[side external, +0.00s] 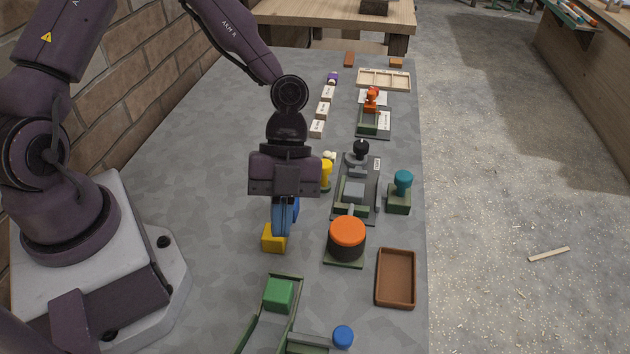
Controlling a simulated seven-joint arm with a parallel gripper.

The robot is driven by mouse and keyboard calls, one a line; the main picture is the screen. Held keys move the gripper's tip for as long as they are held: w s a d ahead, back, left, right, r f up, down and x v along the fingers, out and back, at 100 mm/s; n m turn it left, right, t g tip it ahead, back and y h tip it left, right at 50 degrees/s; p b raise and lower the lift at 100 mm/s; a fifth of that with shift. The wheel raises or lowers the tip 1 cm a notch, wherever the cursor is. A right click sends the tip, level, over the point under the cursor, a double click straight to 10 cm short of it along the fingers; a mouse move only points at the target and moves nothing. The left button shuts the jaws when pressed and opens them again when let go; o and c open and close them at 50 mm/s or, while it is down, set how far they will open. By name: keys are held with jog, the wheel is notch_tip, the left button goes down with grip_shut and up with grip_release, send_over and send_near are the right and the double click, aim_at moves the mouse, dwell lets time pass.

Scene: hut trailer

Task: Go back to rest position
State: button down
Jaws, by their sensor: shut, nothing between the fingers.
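My gripper (283,228) points down over the left-middle part of the grey table (190,180). Its dark body shows wide, and a narrow blue part shows below it, with the fingers close together. A yellow block (272,241) lies just below and beside the fingertips. I cannot tell from this view whether the tips touch it. My gripper is shut and empty.
To the right stand an orange-topped drum (347,232), a teal-knobbed piece (401,188) and a brown tray (396,278). A green block (278,293) sits on a green track in front. White labelled blocks (322,108) line up behind. A brick wall (125,75) borders the left.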

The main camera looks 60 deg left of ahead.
jog(key=s+a+r+n+t+y, duration=0.2)
jog(key=a+r+n+y, duration=0.3)
jog(key=a+n, duration=0.8)
jog(key=s+r+n+t, duration=0.1)
jog(key=r+n+t, duration=0.3)
jog(key=r, duration=0.4)
jog(key=s+r+n+t, duration=0.2)
jog(key=r+n+t, duration=0.2)
jog(key=r, duration=0.5)
jog(key=shift+s+n, duration=0.3)
jog(key=shift+n, duration=0.7)
